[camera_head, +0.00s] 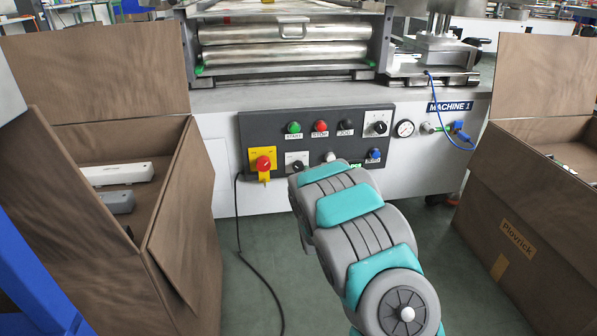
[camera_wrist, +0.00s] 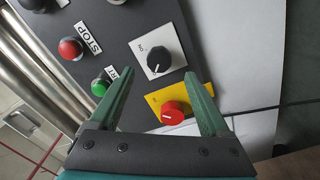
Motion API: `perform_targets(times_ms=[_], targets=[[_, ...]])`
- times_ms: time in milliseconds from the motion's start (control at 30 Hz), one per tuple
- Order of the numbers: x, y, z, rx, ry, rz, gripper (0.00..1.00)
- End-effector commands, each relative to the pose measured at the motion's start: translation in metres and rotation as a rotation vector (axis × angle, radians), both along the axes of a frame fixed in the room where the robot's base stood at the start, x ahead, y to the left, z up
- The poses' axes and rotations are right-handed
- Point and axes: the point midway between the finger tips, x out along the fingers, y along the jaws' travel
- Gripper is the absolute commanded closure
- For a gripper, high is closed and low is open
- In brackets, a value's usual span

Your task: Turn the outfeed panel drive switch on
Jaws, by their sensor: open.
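A dark control panel (camera_head: 315,140) is on the front of the white machine. A second black rotary switch (camera_head: 379,127) sits at the panel's upper right. I cannot read which one is the drive switch. My gripper (camera_wrist: 158,75) is open and empty, its green fingers pointing at the lower switch, whose knob shows between and just beyond the fingertips. My arm hides the gripper in the head view.
A red knob on a yellow plate (camera_head: 263,162) is beside the lower switch, close to the fingers in the wrist view. Green (camera_head: 294,127) and red (camera_head: 321,126) buttons are above. Open cardboard boxes stand left (camera_head: 185,215) and right (camera_head: 530,205). A cable hangs to the floor.

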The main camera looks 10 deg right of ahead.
Motion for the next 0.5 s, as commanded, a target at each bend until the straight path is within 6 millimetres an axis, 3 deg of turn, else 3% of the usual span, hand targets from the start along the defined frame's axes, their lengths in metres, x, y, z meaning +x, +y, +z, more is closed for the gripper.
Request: perform_targets(times_ms=[267, 500], targets=[[0.021, -0.001, 0.000, 0.003, 0.001, -0.002, 0.19], [0.053, -0.001, -0.001, 0.004, 0.002, -0.002, 0.19]])
